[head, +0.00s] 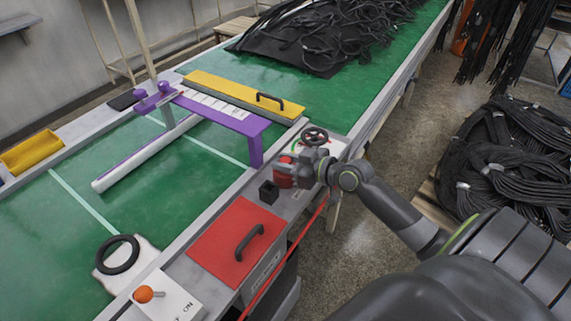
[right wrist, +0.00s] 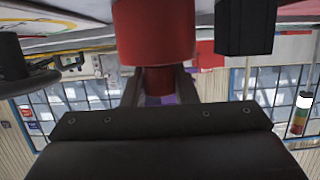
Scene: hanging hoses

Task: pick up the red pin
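The red pin shows in the right wrist view as a wide red cylinder (right wrist: 154,30) with a narrower red neck (right wrist: 159,80). In the head view it is a small red shape (head: 283,177) on the grey ledge, partly hidden by my right gripper (head: 306,172). In the right wrist view the two dark fingers of my right gripper (right wrist: 159,88) stand apart, one on each side of the neck. I see no clear gap, but cannot tell whether they press on it. My left gripper is not in view.
A black block (head: 268,192) stands close to the pin. A dark handwheel (head: 314,136) is just behind. A red lid with a handle (head: 222,240) and a purple frame (head: 234,120) are nearby. Black hoses (head: 500,150) lie at the right. The green belt (head: 60,240) has bare room.

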